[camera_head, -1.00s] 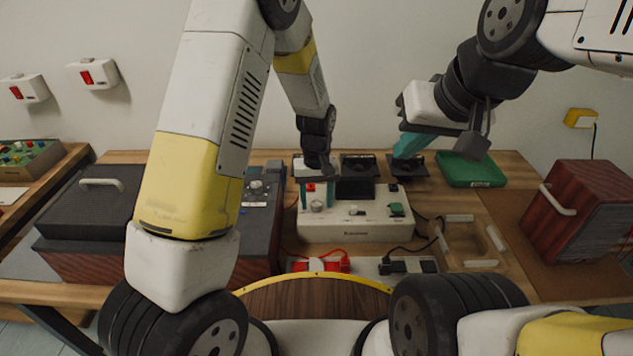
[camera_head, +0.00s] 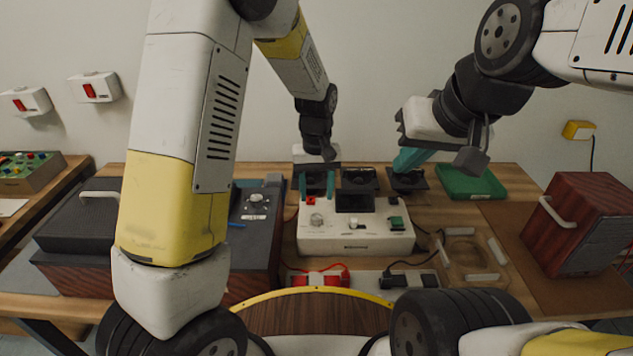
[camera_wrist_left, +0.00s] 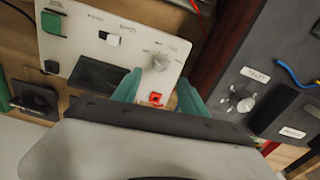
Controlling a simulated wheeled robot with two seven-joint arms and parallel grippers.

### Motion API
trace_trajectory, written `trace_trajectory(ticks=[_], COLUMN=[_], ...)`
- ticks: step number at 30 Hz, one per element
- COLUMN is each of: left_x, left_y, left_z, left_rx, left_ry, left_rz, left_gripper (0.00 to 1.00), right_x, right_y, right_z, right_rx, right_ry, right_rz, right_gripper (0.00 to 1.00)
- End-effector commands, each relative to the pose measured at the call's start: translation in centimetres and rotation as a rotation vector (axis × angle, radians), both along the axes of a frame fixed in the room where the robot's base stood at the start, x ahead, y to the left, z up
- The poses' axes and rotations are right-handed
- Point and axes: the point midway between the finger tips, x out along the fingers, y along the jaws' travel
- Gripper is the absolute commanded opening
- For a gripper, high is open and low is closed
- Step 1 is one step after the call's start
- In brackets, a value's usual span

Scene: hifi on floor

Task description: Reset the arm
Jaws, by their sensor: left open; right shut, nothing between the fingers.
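My left gripper (camera_head: 317,184) hangs over the back left part of a white control box (camera_head: 356,238). Its teal fingers are apart, with a small red switch (camera_head: 311,201) on the box showing near them. In the left wrist view the open teal fingers (camera_wrist_left: 158,92) straddle the region of the red switch (camera_wrist_left: 156,98), with nothing held; I cannot tell if they touch the box. My right gripper (camera_head: 405,160) is shut and empty, above the back right of the table near a black socket piece (camera_head: 408,181).
A green tray (camera_head: 470,182) lies at the back right, and a wooden box with a handle (camera_head: 578,225) stands at the right. A dark unit with a knob (camera_head: 256,215) stands left of the control box. A power strip with a red plug (camera_head: 318,277) lies in front.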

Motion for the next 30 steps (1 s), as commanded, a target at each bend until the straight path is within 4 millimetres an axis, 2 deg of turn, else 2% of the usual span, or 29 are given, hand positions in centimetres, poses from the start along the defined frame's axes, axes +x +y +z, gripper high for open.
trace_trajectory(ticks=[5, 8, 11, 14, 18, 21, 27, 30], left_x=[0.0, -0.1, -0.5, -1.5, -4.1, -6.4, -11.7, -14.4], left_y=[0.0, 0.3, 1.2, 2.8, 5.6, 7.5, 10.9, 12.3], left_z=[0.0, 0.6, 2.8, 6.3, 11.4, 14.5, 19.1, 20.6], left_rx=[0.0, -0.009, -0.037, -0.084, -0.145, -0.176, -0.203, -0.198], left_ry=[0.0, -0.007, -0.03, -0.072, -0.15, -0.212, -0.351, -0.421], left_rz=[0.0, 0.001, -0.001, -0.007, -0.027, -0.047, -0.088, -0.109], left_gripper=[0.51, 0.51, 0.51, 0.51, 0.51, 0.51, 0.51, 0.51], right_x=[0.0, 0.0, 0.0, 0.0, 0.0, 0.0, 0.0, 0.0], right_y=[0.0, 0.0, 0.0, 0.0, 0.0, 0.0, 0.0, 0.0], right_z=[0.0, 0.0, 0.0, 0.0, 0.0, 0.0, 0.0, 0.0], right_rx=[0.0, 0.0, 0.0, 0.0, 0.0, 0.0, 0.0, 0.0], right_ry=[0.0, 0.0, 0.0, 0.0, 0.0, 0.0, 0.0, 0.0], right_rz=[0.0, 0.0, 0.0, 0.0, 0.0, 0.0, 0.0, 0.0], right_gripper=[0.0, 0.0, 0.0, 0.0, 0.0, 0.0, 0.0, 0.0])
